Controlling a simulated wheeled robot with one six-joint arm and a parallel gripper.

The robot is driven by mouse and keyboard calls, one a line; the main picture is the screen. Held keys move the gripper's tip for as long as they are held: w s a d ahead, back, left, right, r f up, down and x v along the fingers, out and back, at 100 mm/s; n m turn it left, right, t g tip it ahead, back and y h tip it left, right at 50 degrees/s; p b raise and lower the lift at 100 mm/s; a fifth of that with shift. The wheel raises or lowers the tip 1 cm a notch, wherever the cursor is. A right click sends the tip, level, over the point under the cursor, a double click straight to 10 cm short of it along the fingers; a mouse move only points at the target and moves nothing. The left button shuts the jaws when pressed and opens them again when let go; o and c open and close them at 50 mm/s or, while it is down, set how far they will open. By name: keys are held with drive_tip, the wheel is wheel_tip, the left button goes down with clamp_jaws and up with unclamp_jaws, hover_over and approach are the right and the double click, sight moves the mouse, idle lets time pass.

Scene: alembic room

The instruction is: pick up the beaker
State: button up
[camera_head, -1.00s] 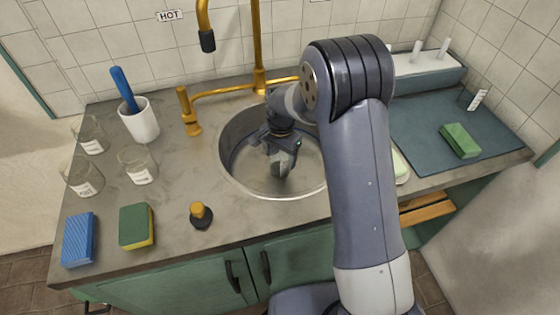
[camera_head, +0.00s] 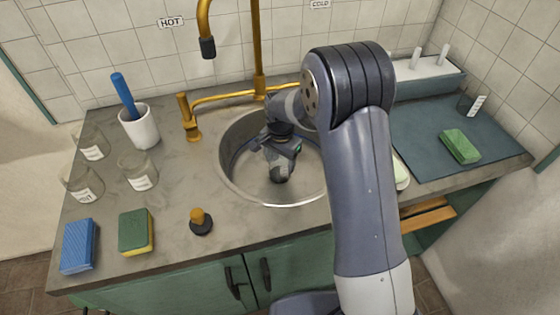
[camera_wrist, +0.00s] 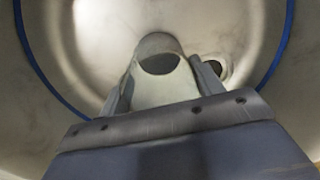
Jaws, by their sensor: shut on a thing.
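My gripper (camera_head: 281,160) is down inside the round metal sink (camera_head: 232,178), shut on a pale grey, rounded vessel that I take for the beaker (camera_wrist: 160,88). In the wrist view the vessel stands between the two fingers (camera_wrist: 162,86), with a dark round opening or end facing the sink floor. Its lower part is hidden by the gripper body. Whether it touches the sink floor I cannot tell. Three labelled clear glass beakers stand at the counter's left: one at the back (camera_head: 92,142), one at the front left (camera_head: 83,184) and one to its right (camera_head: 138,171).
A golden tap (camera_head: 258,60) rises behind the sink. A green sponge (camera_head: 460,146) lies on the right mat (camera_head: 425,135).

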wheel_tip(320, 180, up, 9)
drive_tip(key=shift+r, duration=0.2)
idle(0.8)
drive_tip(key=shift+r, duration=0.1)
drive_tip(key=h, duration=0.1)
drive_tip(key=t+h, duration=0.1)
drive_tip(key=h, duration=0.1)
drive_tip(key=t+h+b, duration=0.1)
drive_tip(key=shift+r+h, duration=0.25)
drive_tip(key=shift+h, duration=0.15)
idle(1.3)
